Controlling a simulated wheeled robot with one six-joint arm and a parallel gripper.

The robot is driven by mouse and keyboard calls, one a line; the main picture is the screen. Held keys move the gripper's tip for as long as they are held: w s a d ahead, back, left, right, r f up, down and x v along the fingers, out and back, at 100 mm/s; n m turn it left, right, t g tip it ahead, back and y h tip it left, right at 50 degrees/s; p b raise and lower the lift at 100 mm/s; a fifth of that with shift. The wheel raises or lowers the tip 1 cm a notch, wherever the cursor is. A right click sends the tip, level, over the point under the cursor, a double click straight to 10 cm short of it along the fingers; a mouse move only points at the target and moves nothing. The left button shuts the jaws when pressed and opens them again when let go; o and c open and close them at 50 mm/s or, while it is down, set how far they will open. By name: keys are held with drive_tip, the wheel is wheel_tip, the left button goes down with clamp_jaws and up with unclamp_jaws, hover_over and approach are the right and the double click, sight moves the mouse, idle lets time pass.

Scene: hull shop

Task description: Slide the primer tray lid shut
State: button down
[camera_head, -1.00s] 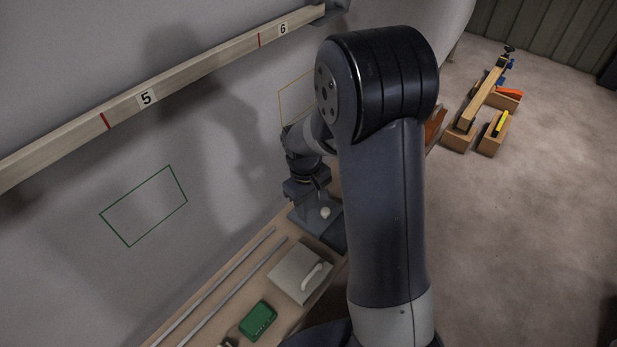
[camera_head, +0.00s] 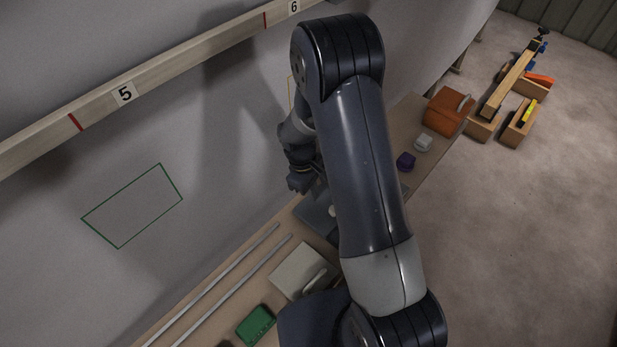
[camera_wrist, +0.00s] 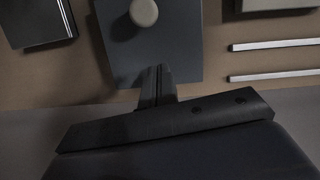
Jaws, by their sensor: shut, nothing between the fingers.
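A blue-grey flat plate with a round pale knob, which looks like the primer tray lid (camera_head: 313,212), lies on the bench, partly hidden behind my arm. In the wrist view the lid (camera_wrist: 180,45) shows below its knob (camera_wrist: 143,12), and its upper part is cut off by the frame. I cannot tell how much of the tray it covers. My gripper (camera_wrist: 156,72) is shut and empty, its fingertips overlapping the lid's wall-side edge in the wrist view. I cannot tell whether they touch. In the head view my gripper (camera_head: 297,184) is on the wall side of the lid.
Two metal rods (camera_head: 232,285), a beige box (camera_head: 293,268) with a handle and a green box (camera_head: 257,324) lie left of the lid. A dark block (camera_wrist: 35,20) is beside it. Purple (camera_head: 405,162), white (camera_head: 424,142) and orange (camera_head: 444,112) items stand farther right. The hull wall (camera_head: 60,280) borders the bench.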

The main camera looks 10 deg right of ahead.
sight(325, 210)
drive_tip(key=shift+s+d+f, duration=0.1)
drive_tip(key=shift+s+d, duration=1.2)
drive_tip(key=shift+d, duration=0.05)
drive_tip(key=shift+s+d, duration=0.15)
drive_tip(key=shift+s, duration=0.05)
drive_tip(key=s+d, duration=0.1)
drive_tip(key=s, duration=0.1)
drive_tip(key=s+d, duration=0.2)
drive_tip(key=s+d+b, duration=0.1)
drive_tip(key=s+d, duration=0.1)
drive_tip(key=s, duration=0.1)
drive_tip(key=shift+s, duration=0.15)
drive_tip(key=p+v, duration=0.2)
drive_tip(key=v, duration=0.9)
drive_tip(key=shift+f, duration=0.1)
